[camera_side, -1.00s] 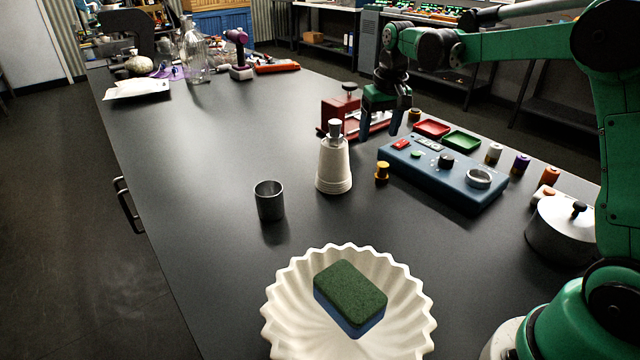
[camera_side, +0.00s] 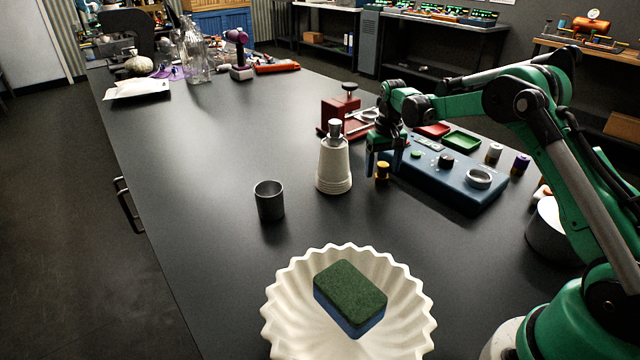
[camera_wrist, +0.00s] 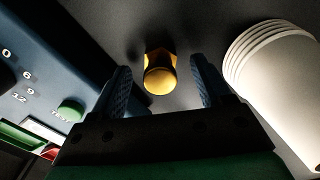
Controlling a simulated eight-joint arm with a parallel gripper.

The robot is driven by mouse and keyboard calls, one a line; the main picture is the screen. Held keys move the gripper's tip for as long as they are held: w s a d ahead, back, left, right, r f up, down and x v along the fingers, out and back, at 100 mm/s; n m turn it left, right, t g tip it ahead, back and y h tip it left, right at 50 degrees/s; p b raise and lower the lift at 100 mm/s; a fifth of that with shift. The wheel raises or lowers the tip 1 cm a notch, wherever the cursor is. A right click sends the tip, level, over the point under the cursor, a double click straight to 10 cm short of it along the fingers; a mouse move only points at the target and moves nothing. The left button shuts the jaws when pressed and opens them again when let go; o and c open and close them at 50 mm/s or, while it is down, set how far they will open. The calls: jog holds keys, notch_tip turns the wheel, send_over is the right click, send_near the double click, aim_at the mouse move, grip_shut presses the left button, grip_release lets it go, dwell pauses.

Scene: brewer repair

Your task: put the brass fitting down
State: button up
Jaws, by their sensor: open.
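I cannot tell how far down the fitting the fingertips reach.
A grey metal cup (camera_side: 269,202) and a white fluted bowl (camera_side: 285,310) with a green sponge (camera_side: 350,290) are nearer. The bench's left side is mostly clear.

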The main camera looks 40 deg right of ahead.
grip_shut()
